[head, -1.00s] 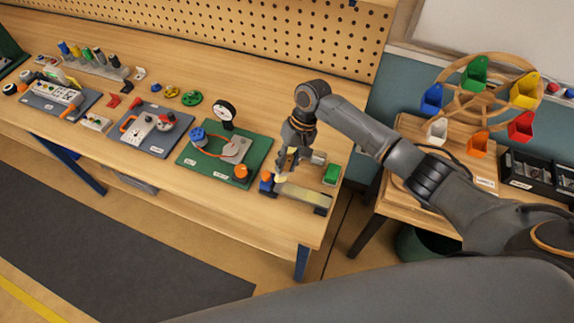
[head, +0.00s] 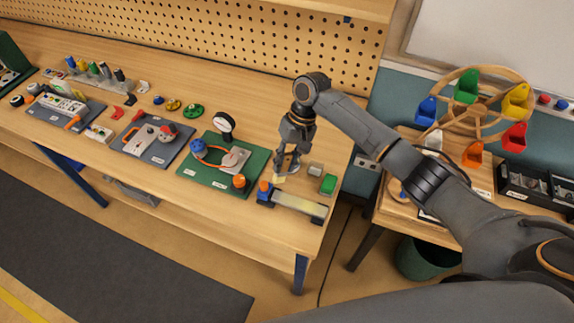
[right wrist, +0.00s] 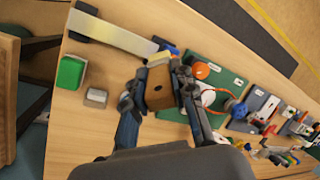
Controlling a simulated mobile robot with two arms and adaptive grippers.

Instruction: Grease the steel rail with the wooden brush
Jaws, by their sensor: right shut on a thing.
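The steel rail (head: 300,203) is a pale flat bar near the right front of the bench. It also shows at the top left of the right wrist view (right wrist: 118,34). My right gripper (head: 282,172) is shut on the wooden brush, whose brown body (right wrist: 160,88) shows between the fingers. The pale bristles (right wrist: 159,58) point towards the rail's blue-block end. I cannot tell whether they touch it. My left gripper is not in view.
A green block (head: 328,184) and a small grey block (head: 315,170) lie behind the rail. A green board with a gauge (head: 222,165) is left of it. The bench's right edge is close. A wooden wheel with coloured bins (head: 475,110) stands further right.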

